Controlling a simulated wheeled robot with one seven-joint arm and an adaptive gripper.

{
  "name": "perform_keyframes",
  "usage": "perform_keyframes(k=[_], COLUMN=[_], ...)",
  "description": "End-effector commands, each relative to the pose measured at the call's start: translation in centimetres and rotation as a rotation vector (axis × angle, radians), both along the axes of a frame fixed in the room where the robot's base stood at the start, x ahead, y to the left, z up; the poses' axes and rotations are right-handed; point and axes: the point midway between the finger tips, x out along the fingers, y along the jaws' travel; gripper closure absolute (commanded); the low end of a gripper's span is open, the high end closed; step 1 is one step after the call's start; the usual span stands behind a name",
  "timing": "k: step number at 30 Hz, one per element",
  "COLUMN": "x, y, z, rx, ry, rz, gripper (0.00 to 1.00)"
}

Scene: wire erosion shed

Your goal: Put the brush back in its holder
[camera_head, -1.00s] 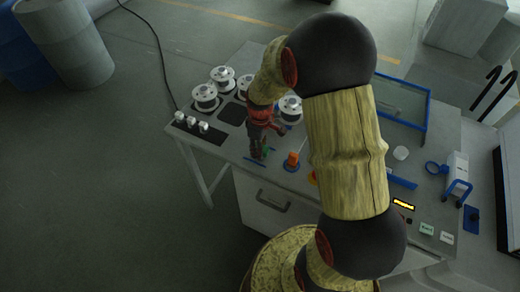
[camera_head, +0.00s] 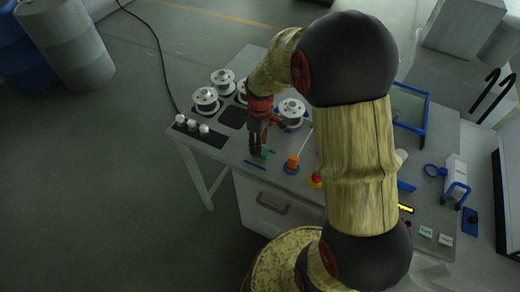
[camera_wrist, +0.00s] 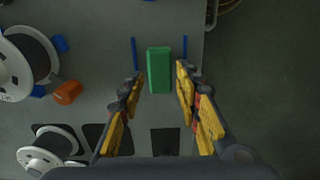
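A green block (camera_wrist: 159,69) lies on the bench between two thin blue strips; it may be the brush or its handle, but I cannot tell. It shows as a small green patch in the head view (camera_head: 265,153). My gripper (camera_wrist: 160,76) is open, pointing down, with its yellow-padded fingertips on either side of the block's near part and a visible gap to each. In the head view my gripper (camera_head: 256,150) is over the front left of the bench. No brush holder is clearly recognisable; a blue ring (camera_head: 435,170) and a blue bracket (camera_head: 456,192) stand at the right.
An orange can (camera_head: 291,163) with a thin spout and a red button (camera_head: 315,181) are right of my gripper. White spools (camera_head: 205,97) stand behind, and small white knobs (camera_head: 191,124) are at the left. The bench's front edge is close to the block.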

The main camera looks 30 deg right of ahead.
Motion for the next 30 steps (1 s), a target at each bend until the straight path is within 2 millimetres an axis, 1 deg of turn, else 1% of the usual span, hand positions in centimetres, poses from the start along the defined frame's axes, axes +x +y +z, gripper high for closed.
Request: perform_keyframes(k=[1, 6, 9, 14, 17, 20, 21, 23, 24, 26, 27, 30], x=[0.1, 0.0, 0.0, 0.0, -0.4, -1.4, -2.1, -3.2, -4.1, -5.5, -6.5, -9.1], y=[0.0, 0.0, 0.0, 0.1, 0.6, 1.7, 2.2, 3.2, 3.8, 4.7, 5.2, 6.5], z=[1.3, 4.4, 5.6, 6.8, 8.4, 11.3, 12.7, 14.9, 16.2, 18.1, 19.2, 21.7], rx=[-0.001, 0.000, 0.000, -0.001, -0.005, -0.011, -0.012, -0.012, -0.010, -0.005, 0.000, 0.019], ry=[-0.003, -0.001, -0.001, -0.004, -0.025, -0.070, -0.093, -0.132, -0.158, -0.197, -0.223, -0.286], rz=[0.000, 0.000, 0.000, -0.003, -0.023, -0.072, -0.097, -0.142, -0.171, -0.216, -0.247, -0.322], gripper=[0.66, 0.66, 0.66, 0.66, 0.66, 0.66, 0.66, 0.66, 0.66, 0.66, 0.66, 0.66])
